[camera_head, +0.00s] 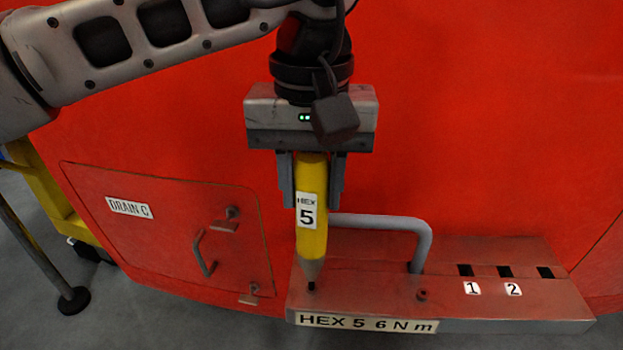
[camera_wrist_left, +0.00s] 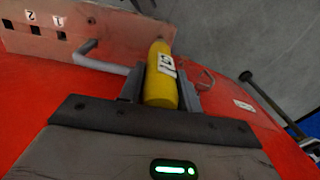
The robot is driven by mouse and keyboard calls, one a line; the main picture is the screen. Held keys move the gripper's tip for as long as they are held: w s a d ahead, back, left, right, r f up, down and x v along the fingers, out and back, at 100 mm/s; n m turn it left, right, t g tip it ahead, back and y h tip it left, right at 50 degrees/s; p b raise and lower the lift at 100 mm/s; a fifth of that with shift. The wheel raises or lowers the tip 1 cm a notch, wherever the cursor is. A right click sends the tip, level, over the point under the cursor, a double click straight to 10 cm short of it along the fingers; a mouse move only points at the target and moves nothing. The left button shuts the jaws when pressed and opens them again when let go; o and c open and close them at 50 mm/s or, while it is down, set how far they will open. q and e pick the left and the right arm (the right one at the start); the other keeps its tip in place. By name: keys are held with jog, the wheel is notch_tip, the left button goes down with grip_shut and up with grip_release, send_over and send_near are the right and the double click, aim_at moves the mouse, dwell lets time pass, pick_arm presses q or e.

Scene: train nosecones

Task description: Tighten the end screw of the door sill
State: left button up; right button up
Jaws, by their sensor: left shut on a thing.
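My left gripper (camera_head: 312,190) is shut on a yellow driver labelled HEX 5 (camera_head: 312,240) and holds it upright, tip down. The driver also shows between the fingers in the left wrist view (camera_wrist_left: 161,85). Its dark tip is at the left end of the red door sill (camera_head: 455,300). The end screw there is hidden under the tip, and I cannot tell whether the tip is seated in it. Another screw (camera_head: 422,295) shows further right on the sill. The sill's front label (camera_head: 366,323) reads HEX 5 6 N m. My right gripper is not in view.
A grey bent handle (camera_head: 400,222) rises from the sill just right of the driver. Several dark slots, two labelled 1 (camera_head: 472,288) and 2 (camera_head: 513,290), are at the sill's right. A DRAIN C hatch (camera_head: 165,225) with a small handle is at left.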

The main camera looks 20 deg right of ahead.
aim_at(311, 154)
pick_arm(q)
jog(key=shift+f, duration=0.1)
dwell(0.3)
jog(key=shift+f, duration=0.2)
dwell(0.7)
dwell(0.4)
jog(key=shift+r+p, duration=0.65)
jog(key=shift+r, duration=0.1)
jog(key=shift+r+p, duration=1.55)
jog(key=shift+r, duration=0.5)
